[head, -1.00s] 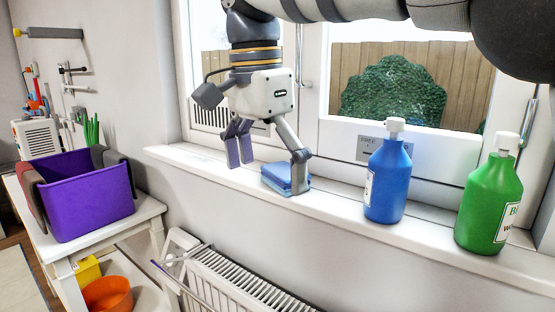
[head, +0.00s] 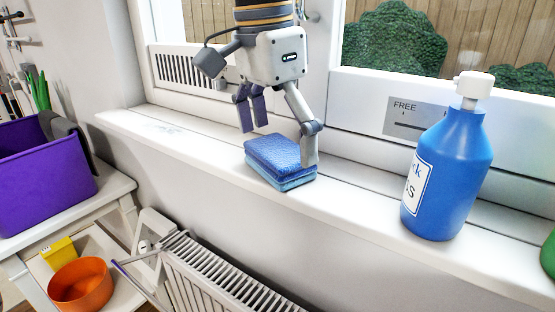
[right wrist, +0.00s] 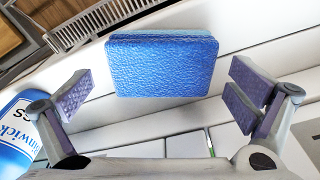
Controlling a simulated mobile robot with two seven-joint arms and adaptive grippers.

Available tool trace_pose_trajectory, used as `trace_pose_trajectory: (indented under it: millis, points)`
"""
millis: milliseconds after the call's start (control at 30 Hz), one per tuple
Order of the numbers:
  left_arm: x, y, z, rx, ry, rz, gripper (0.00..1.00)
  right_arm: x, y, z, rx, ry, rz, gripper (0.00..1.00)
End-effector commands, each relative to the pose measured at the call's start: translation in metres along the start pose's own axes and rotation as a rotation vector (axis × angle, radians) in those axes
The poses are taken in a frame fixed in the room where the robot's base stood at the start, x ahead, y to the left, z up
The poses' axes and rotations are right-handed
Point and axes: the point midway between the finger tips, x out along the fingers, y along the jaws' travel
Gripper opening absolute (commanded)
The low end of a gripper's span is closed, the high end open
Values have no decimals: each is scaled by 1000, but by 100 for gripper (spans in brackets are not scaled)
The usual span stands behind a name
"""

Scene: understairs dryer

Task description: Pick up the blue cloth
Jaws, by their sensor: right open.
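The blue cloth (head: 279,161) is a folded, textured block with a lighter blue lower layer, lying on the white windowsill. My right gripper (head: 279,128) is open just above and behind it, one finger close to its right end and the other fingers to its left. In the right wrist view the cloth (right wrist: 161,66) lies ahead between the open fingers of my right gripper (right wrist: 165,92), with gaps on both sides. I cannot tell whether the right finger touches the cloth. My left gripper is not in view.
A blue bottle (head: 447,175) with a white cap stands to the right on the windowsill (head: 345,214), and a green bottle (head: 548,253) shows at the right edge. A radiator (head: 215,277) is below. A purple bin (head: 42,180) and an orange bowl (head: 82,285) are at left.

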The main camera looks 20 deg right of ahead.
Motion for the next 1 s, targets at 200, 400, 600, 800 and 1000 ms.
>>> trace_pose_trajectory:
  millis: [200, 400, 600, 800, 1000]
  points:
    - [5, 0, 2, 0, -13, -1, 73, 22, 0, 0, 0, 0, 1, 100]
    - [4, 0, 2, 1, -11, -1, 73, 20, 0, 0, 0, 0, 0, 86]
    - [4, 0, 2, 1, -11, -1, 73, 20, 0, 0, 0, 0, 1, 55]
    - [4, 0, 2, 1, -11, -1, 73, 21, 0, 0, -1, 0, 1, 55]
    - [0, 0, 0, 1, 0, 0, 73, 3, -1, -2, 2, 1, -3, 55]
